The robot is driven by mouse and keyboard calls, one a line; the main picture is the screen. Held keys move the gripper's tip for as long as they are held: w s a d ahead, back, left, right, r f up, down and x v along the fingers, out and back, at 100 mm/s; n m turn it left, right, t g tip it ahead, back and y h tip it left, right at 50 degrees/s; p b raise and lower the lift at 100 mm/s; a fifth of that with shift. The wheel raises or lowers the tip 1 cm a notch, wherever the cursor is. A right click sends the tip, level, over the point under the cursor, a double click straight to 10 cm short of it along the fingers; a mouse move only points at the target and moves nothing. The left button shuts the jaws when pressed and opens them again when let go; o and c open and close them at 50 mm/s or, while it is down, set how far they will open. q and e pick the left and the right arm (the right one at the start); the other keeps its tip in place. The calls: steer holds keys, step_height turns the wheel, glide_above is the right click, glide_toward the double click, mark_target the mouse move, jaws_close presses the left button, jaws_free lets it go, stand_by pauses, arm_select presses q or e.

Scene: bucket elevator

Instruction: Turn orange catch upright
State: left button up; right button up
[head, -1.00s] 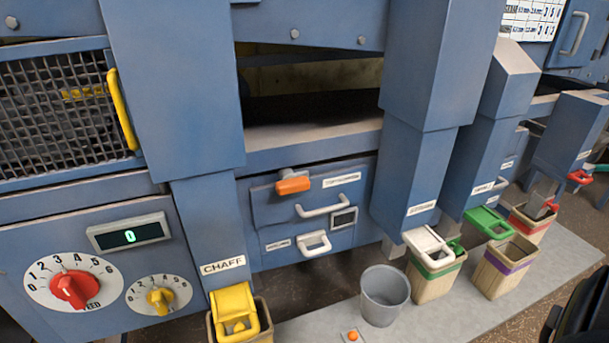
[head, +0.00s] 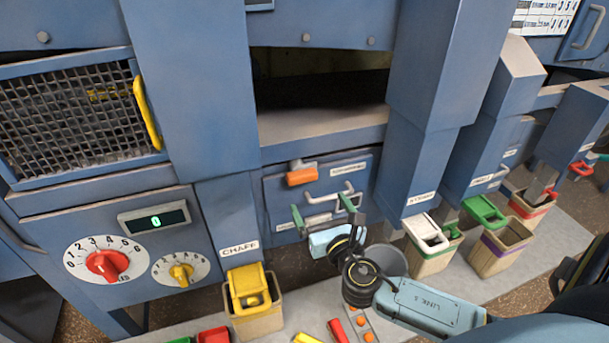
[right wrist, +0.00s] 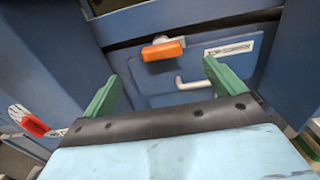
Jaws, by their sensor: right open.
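The orange catch (head: 302,176) lies sideways at the top of a blue panel (head: 275,205) on the machine. It also shows in the right wrist view (right wrist: 163,49), lying nearly level on its pale mount. My right gripper (head: 322,212) is open and empty, with green fingers pointing at the panel a little below the catch. In the right wrist view its fingers (right wrist: 160,86) are spread wide, with the catch beyond and between them. They do not touch it. My left gripper is not in view.
A white handle (head: 333,197) sits on the panel just below the catch. Crates with coloured rims stand to the right.

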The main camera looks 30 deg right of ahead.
mark_target(304, 177)
steer(key=x, duration=1.1)
steer(key=shift+w+d, duration=0.1)
steer(key=shift+c, duration=0.2)
steer(key=c, duration=0.9)
